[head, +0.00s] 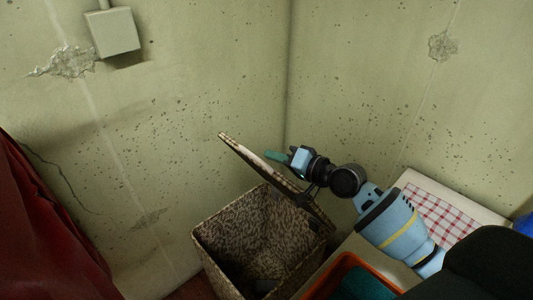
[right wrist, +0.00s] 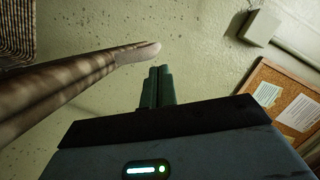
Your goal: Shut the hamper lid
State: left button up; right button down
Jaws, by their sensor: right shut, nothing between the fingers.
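The hamper (head: 216,262) is a patterned box in the corner of the room, with its top open. Its lid (head: 245,152) stands raised and tilted, hinged on the right side of the hamper. My right gripper (head: 272,156) is shut and empty, at the upper right side of the lid, behind its raised face. In the right wrist view, the shut fingers (right wrist: 157,86) point up, and the lid's edge (right wrist: 80,82) runs close by on the left. I cannot tell whether they touch. A dark thing lies at the bottom of the hamper. My left gripper is not in view.
An orange-rimmed bin (head: 340,262) stands right of the hamper, near my right arm. A white surface with a red checked cloth (head: 440,218) is farther right. A dark red cloth (head: 40,235) hangs at left. Walls close in behind the lid.

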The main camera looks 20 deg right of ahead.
aim_at(289, 180)
jog(key=shift+v, duration=2.25)
jog(key=shift+w+d+r+n, duration=0.1)
jog(key=shift+d+r+n, duration=0.05)
jog(key=shift+r, duration=0.3)
jog(key=shift+w+d+r+n, duration=0.1)
jog(key=shift+d+r+n, duration=0.05)
jog(key=shift+r, duration=0.3)
jog(key=d, duration=0.1)
jog(key=d+r, duration=0.1)
jog(key=d+p, duration=0.1)
jog(key=shift+s+d+r+n, duration=0.1)
jog(key=shift+s+r+n, duration=0.15)
jog(key=shift+s+n, duration=0.1)
jog(key=shift+w, duration=0.1)
